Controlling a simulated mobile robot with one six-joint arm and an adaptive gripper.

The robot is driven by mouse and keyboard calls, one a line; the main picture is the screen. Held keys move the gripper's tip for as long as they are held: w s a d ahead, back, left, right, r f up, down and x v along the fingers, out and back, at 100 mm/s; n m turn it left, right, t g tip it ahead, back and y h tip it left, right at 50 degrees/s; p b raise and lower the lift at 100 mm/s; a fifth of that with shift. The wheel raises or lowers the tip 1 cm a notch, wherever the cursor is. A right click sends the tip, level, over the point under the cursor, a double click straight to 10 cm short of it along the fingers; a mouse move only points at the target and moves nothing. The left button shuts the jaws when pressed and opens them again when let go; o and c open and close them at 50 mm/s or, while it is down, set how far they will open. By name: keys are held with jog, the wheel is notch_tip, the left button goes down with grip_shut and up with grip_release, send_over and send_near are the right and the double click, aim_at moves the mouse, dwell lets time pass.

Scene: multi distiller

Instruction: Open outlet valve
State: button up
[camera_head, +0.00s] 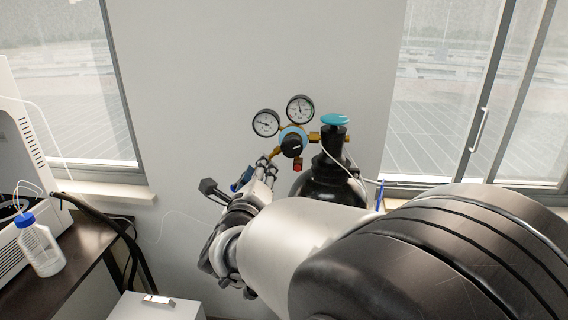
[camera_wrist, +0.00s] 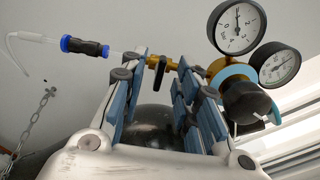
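A brass regulator with a black knob (camera_head: 292,145) and two round gauges sits on a black gas cylinder (camera_head: 322,178). In the wrist view, its brass outlet line (camera_wrist: 188,64) runs left from the regulator, with a small dark lever-like part (camera_wrist: 162,70) that may be the outlet valve. A blue and black connector (camera_wrist: 84,47) is at the line's left end. My gripper (camera_head: 268,166) is just below and left of the regulator. In the wrist view its blue-padded fingers (camera_wrist: 160,82) are apart, with the outlet line across their tips. I cannot tell whether they touch it.
A teal handwheel (camera_head: 335,119) tops the cylinder at right. A dark table (camera_head: 50,285) with a blue-capped bottle (camera_head: 40,248) stands at left, with a white box (camera_head: 150,308) below. A chain (camera_wrist: 38,120) hangs on the wall at left in the wrist view. Windows flank the wall.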

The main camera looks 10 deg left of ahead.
jog(key=shift+c, duration=0.5)
grip_shut()
jog(key=shift+n, duration=0.4)
jog(key=n+p, duration=0.2)
jog(key=n, duration=1.5)
jog(key=shift+f, duration=0.1)
dwell(0.4)
